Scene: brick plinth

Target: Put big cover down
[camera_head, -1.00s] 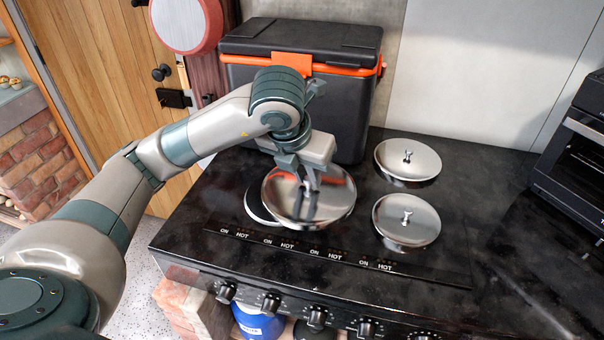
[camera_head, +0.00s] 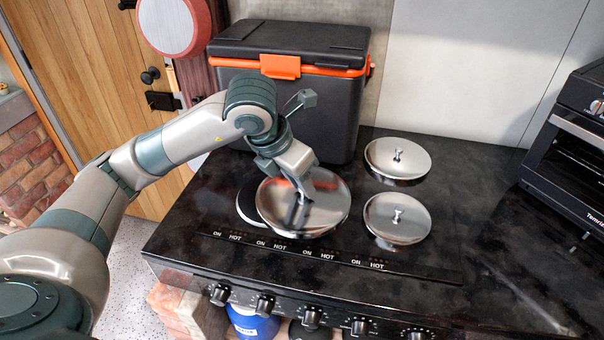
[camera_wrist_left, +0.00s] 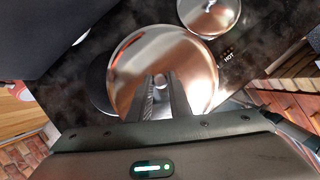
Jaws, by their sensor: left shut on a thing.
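The big cover (camera_head: 330,207) is a round, shiny metal lid over the left part of the black stove top. It also shows in the left wrist view (camera_wrist_left: 190,62). My left gripper (camera_head: 301,204) is shut on its knob from above. The knob is mostly hidden between the fingers, which also show in the left wrist view (camera_wrist_left: 161,88). The cover overlaps a round burner (camera_head: 246,207), whose edge shows at its left. I cannot tell whether the cover touches the stove. My right gripper is not in view.
Two smaller metal covers, one farther back (camera_head: 398,170) and one nearer (camera_head: 408,228), sit at the right. A black cooler (camera_head: 318,105) stands behind. A dark oven (camera_head: 575,150) is at the far right. The stove top (camera_head: 465,210) between is clear.

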